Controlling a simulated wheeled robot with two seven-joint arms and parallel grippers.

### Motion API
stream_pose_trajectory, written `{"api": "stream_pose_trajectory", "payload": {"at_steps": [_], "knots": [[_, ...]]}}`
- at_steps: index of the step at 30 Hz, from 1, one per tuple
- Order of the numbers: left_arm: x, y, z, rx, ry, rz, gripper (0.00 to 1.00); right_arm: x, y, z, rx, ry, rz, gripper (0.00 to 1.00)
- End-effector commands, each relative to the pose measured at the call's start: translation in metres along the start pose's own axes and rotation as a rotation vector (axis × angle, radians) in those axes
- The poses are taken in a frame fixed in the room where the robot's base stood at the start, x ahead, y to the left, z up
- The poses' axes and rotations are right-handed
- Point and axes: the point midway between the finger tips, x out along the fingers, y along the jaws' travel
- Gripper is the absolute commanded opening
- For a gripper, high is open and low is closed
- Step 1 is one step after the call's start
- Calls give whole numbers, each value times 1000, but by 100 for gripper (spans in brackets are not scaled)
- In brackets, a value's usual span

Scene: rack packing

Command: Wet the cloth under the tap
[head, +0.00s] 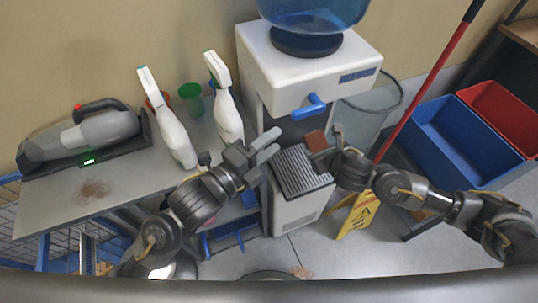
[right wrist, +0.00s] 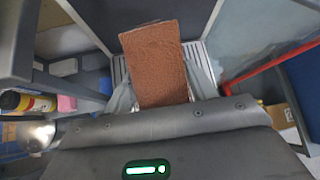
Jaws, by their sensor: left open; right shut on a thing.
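The brown-red cloth (head: 316,141) is in my right gripper (head: 331,148), which is shut on it in front of the water dispenser. In the right wrist view the cloth (right wrist: 157,62) stands out flat between the fingers, over the slatted drip tray. The dispenser's blue tap (head: 310,107) is above and slightly left of the cloth, apart from it. The grey drip tray (head: 302,172) is below. My left gripper (head: 267,147) is open and empty, left of the drip tray. I cannot tell whether the cloth is wet.
A grey table (head: 60,195) at left holds a handheld vacuum (head: 85,135), two white spray bottles (head: 170,120) (head: 225,100) and a green cup (head: 191,97). Blue (head: 455,140) and red (head: 505,115) buckets stand at right, near a red pole (head: 425,85). A yellow sign (head: 357,214) stands right of the dispenser.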

Motion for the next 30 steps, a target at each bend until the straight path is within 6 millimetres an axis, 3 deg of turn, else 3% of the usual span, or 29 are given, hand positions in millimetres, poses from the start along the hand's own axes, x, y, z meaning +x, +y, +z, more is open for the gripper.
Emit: {"api": "stream_pose_trajectory", "payload": {"at_steps": [12,30], "knots": [[0,32,0,0,0,0,42,-25,9,-23,0,0,0,38],[0,35,0,0,0,0,42,-32,10,-25,0,1,-1,38]]}}
